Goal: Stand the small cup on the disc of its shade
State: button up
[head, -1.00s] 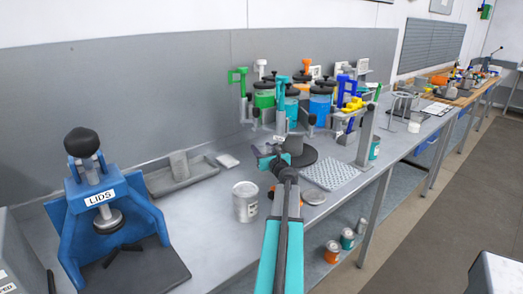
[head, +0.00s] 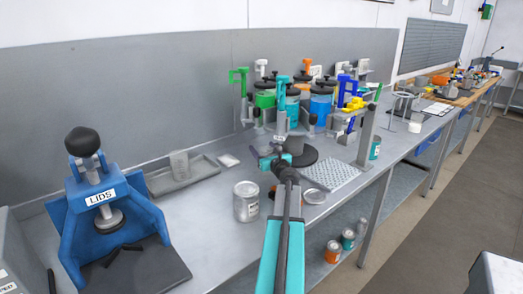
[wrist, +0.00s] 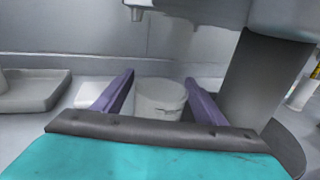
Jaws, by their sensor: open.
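My gripper (head: 279,156) is open, low over the bench in the head view. In the wrist view its two purple fingers (wrist: 160,95) point forward, one on each side of a small pale grey cup (wrist: 160,100). The cup stands upright, and I see no clear contact with the fingers. In the head view I cannot make this cup out behind the gripper. A dark disc (head: 304,158) lies just right of the gripper, with a dark grey cylinder (head: 295,145) standing on it. The disc also shows in the wrist view (wrist: 287,150).
A grey tray (head: 184,176) and a small white pad (head: 229,160) lie to the left. A metal can (head: 246,203) and a round metal lid (head: 314,197) stand nearer. A blue lid press (head: 112,215) is at front left. Coloured drums (head: 321,103) crowd the back; a perforated mat (head: 331,174) lies right.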

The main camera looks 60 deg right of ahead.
jog(key=shift+b+v, duration=0.7)
jog(key=shift+v, duration=5.1)
